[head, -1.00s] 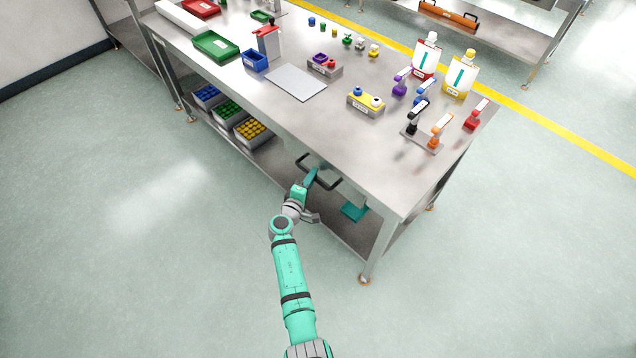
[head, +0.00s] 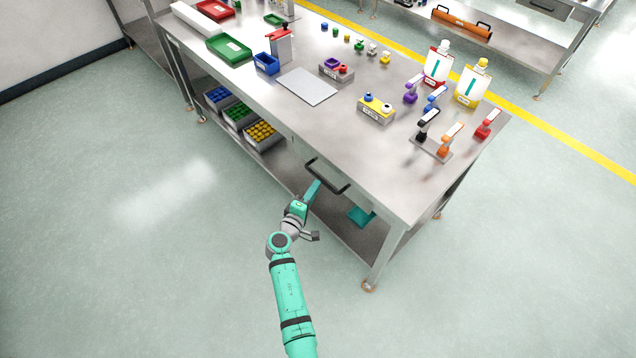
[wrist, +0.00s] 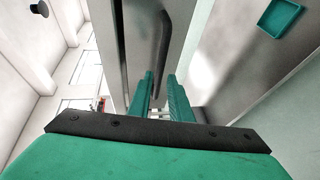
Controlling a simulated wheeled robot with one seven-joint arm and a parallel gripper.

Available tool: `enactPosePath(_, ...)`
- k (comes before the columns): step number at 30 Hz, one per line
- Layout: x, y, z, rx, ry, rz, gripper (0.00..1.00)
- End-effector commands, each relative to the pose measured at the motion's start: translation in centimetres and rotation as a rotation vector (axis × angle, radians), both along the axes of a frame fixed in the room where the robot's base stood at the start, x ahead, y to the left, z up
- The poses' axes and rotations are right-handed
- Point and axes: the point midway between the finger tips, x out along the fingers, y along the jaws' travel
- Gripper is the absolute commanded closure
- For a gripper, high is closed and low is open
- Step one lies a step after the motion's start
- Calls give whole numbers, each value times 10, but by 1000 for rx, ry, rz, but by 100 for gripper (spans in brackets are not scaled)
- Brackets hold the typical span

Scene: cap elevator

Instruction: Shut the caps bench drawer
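The drawer's dark bar handle (head: 327,176) shows at the bench's front edge, above the lower shelf. In the wrist view the handle (wrist: 164,45) runs along a grey metal front (wrist: 140,45). The drawer body is hidden under the bench top, and I cannot tell whether a small gap is left. My gripper (head: 316,184) is just below and left of the handle in the head view. Its two teal fingers (wrist: 160,88) are apart in the wrist view, with the handle's near end appearing between or just beyond their tips. I cannot tell whether they touch it.
The bench top (head: 330,125) carries bins, caps, pouches and small coloured stands. Boxes of blue, green and yellow caps (head: 238,114) stand on the lower shelf. A teal tray (head: 361,216) is under the bench to the right. The floor (head: 130,250) in front is clear.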

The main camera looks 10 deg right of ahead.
Motion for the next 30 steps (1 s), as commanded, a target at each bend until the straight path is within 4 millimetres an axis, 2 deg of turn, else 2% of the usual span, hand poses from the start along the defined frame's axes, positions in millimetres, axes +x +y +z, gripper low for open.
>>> enactPosePath(4, -22, 16, 4, 1, 0, 3, 82)
enactPosePath(10, -38, 26, 8, 0, 0, 2, 82)
enactPosePath(30, -42, 29, 8, 4, 1, 3, 82)
